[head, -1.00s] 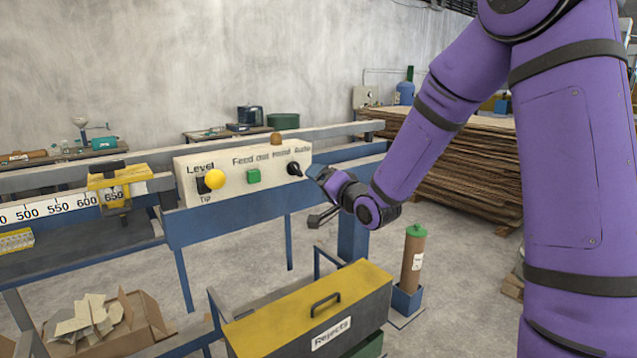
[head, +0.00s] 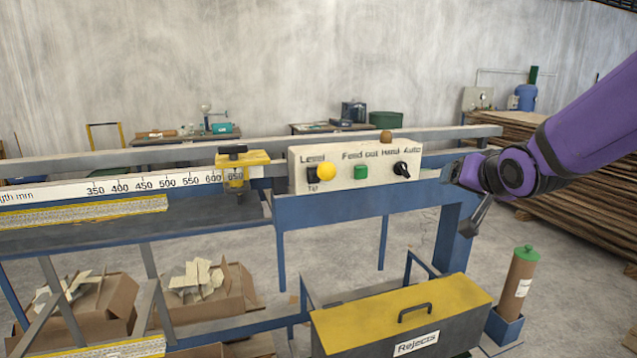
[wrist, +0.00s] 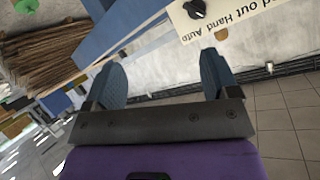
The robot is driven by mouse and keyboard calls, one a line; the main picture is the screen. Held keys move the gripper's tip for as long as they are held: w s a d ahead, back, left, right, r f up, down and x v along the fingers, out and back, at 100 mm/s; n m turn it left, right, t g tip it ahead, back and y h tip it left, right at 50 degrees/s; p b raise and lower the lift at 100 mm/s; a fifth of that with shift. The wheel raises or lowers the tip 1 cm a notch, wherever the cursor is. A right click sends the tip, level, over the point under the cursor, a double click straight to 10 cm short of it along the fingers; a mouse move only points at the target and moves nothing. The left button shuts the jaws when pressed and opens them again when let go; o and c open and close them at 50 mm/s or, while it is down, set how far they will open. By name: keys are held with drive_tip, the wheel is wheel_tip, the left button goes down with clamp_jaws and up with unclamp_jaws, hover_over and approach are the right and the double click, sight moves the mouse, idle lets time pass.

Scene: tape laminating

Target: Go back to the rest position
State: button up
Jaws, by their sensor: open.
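My gripper (head: 452,172) is at the right in the head view, just right of the control panel (head: 340,184) and apart from it. In the wrist view my gripper (wrist: 165,85) shows two blue-grey fingers spread wide with nothing between them. The panel carries a yellow button (head: 326,171), a green button (head: 361,172) and a black rotary knob (head: 401,168) marked Hand and Auto. The knob (wrist: 194,9) also shows at the top of the wrist view, beyond the fingers. The knob's pointer tilts; its exact setting is hard to read.
A yellow-lidded Rejects box (head: 400,315) stands below my gripper, with a brown green-capped cylinder (head: 520,278) to its right. Stacked boards (head: 560,190) lie at the right. Cardboard boxes (head: 105,305) of scraps sit lower left.

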drive_tip(key=s+d+r+n+g, duration=0.1)
drive_tip(key=s+g, duration=0.6)
drive_tip(key=s, duration=2)
drive_tip(key=r+n, duration=0.1)
drive_tip(key=n, duration=0.1)
drive_tip(key=shift+s+d+n+h, duration=0.2)
drive_tip(key=shift+s+n+h, duration=0.1)
drive_tip(key=shift+s+n, duration=0.1)
drive_tip(key=shift+c, duration=0.5)
